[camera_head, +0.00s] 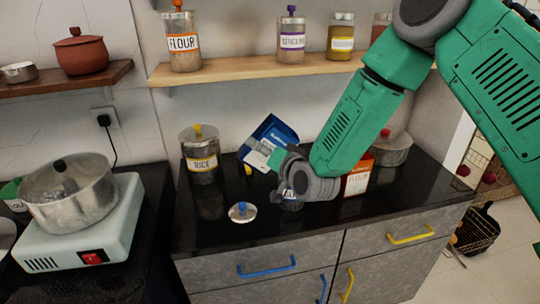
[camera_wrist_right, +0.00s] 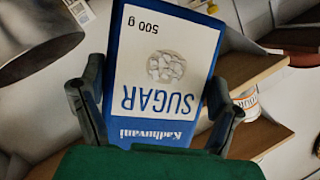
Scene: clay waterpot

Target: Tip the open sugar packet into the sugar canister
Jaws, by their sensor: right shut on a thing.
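My right gripper (camera_head: 272,160) is shut on the blue and white sugar packet (camera_head: 274,131) and holds it tilted above the black counter. In the right wrist view, the packet (camera_wrist_right: 165,75) sits between the two fingers (camera_wrist_right: 155,108), its SUGAR label upside down. A glass jar (camera_head: 291,205), apparently the sugar canister, stands on the counter below my right wrist, mostly hidden by it. A round metal lid with a blue knob (camera_head: 242,211) lies on the counter left of the jar. The packet's opening and any falling sugar cannot be made out. My left gripper is not in view.
A RICE jar (camera_head: 202,158) stands left of the packet. An orange and white flour packet (camera_head: 358,176) and a metal pot (camera_head: 392,150) are at the right. A shelf with jars (camera_head: 270,69) runs above.

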